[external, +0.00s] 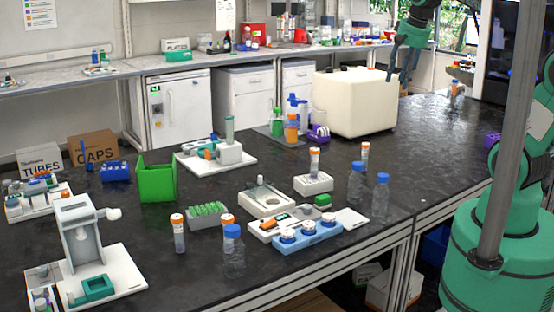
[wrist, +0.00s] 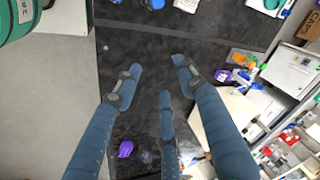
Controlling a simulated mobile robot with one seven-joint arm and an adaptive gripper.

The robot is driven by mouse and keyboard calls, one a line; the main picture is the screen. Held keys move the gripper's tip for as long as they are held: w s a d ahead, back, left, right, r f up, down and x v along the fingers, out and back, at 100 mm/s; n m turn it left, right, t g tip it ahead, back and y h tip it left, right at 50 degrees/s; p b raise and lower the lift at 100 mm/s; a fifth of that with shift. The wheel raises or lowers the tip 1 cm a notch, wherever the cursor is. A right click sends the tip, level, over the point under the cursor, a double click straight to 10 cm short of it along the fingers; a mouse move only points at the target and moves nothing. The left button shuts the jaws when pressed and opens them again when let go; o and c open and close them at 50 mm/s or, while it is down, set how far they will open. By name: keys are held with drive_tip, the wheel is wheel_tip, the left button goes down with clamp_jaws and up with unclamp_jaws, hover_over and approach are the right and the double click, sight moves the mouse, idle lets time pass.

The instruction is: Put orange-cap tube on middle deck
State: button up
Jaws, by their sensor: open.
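Several clear tubes with orange caps stand in the external view. One (external: 179,234) is at the front left, one (external: 227,220) is partly hidden behind a blue-cap bottle, one (external: 314,160) stands in a small white block, one (external: 365,152) is behind the clear bottles, and one (external: 455,89) is at the far right. Several white decks are on the bench, including one at the back centre (external: 243,161) and one at the front left (external: 126,277); I cannot tell which is the middle deck. My gripper (external: 398,79) is open and empty, high above the bench's far side; its spread fingers show in the wrist view (wrist: 157,80).
A large cream box (external: 354,103) stands below and left of my gripper. A green open bin (external: 157,178), blue-cap bottles (external: 233,256) and a green tube rack (external: 208,215) crowd the left and front. The black bench top (external: 440,150) is mostly clear at the right.

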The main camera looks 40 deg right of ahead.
drive_tip(key=s+a+n+t, duration=0.1)
drive_tip(key=s+a+n, duration=0.1)
drive_tip(key=s, duration=0.6)
drive_tip(key=s+a+n+t, duration=0.1)
drive_tip(key=s+n, duration=0.4)
drive_tip(key=s, duration=0.3)
drive_tip(key=shift+s+a+r, duration=0.35)
drive_tip(key=shift+r, duration=0.1)
